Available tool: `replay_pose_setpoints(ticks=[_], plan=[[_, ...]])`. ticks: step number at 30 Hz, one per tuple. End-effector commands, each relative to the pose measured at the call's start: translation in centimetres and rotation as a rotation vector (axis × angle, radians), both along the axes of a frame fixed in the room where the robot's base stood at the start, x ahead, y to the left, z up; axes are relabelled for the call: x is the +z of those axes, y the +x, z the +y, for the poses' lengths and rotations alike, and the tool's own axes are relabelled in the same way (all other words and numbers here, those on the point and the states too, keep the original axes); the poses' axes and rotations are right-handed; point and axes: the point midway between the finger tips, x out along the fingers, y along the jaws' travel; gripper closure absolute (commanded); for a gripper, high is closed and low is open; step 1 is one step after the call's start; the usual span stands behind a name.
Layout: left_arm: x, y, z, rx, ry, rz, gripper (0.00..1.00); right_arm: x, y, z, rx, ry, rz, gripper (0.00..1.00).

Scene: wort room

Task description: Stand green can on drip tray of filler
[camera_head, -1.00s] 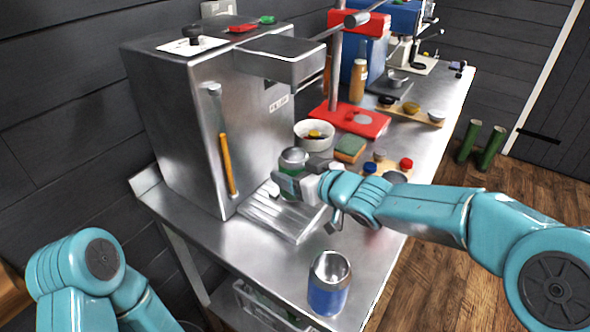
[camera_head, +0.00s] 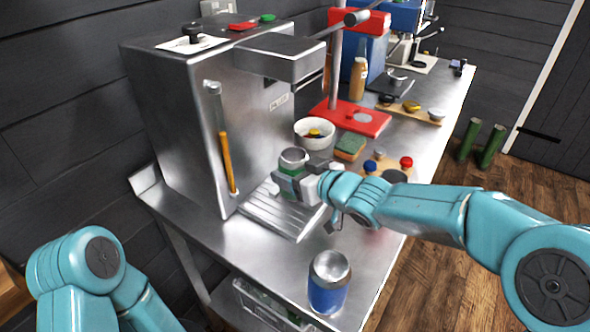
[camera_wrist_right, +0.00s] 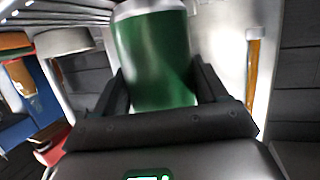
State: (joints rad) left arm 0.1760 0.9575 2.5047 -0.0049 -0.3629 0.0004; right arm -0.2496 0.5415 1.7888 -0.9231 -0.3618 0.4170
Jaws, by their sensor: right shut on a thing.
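The green can (camera_head: 293,158) is upright in my right gripper (camera_head: 292,180), at the back part of the filler's drip tray. In the right wrist view the green can (camera_wrist_right: 155,60) sits between the two dark fingers of my right gripper (camera_wrist_right: 158,90), which are shut on it. The filler (camera_head: 215,120) is a tall steel box with an overhanging head above and behind the can. Its ribbed drip tray (camera_head: 272,218) lies on the bench. I cannot tell whether the can's base touches the tray, as the gripper hides it. My left gripper is out of view; only my left arm shows.
A blue can (camera_head: 328,285) stands at the bench's front end. A white bowl (camera_head: 314,133), a sponge (camera_head: 350,146) and a red press base (camera_head: 352,119) are behind the right gripper.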

Motion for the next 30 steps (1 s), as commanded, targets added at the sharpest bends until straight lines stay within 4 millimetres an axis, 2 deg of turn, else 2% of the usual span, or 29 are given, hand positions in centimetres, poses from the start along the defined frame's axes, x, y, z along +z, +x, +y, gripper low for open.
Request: replay_pose_setpoints(ticks=[7, 8, 10, 20, 23, 30], plan=[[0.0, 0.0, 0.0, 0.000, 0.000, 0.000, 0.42, 0.0, 0.0, 0.0, 0.000, 0.000, 0.000, 0.55], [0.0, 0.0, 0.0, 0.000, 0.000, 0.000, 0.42, 0.0, 0.0, 0.0, 0.000, 0.000, 0.000, 0.24], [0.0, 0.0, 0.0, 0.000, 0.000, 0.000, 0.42, 0.0, 0.0, 0.0, 0.000, 0.000, 0.000, 0.02], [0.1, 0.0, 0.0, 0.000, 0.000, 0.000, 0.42, 0.2, -0.5, -0.5, -0.001, 0.000, 0.000, 0.00], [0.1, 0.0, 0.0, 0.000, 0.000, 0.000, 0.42, 0.8, -1.7, -1.5, -0.001, 0.000, -0.002, 0.00], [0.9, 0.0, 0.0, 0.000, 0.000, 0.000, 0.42, 2.8, -6.3, -5.4, -0.003, 0.000, -0.003, 0.00]])
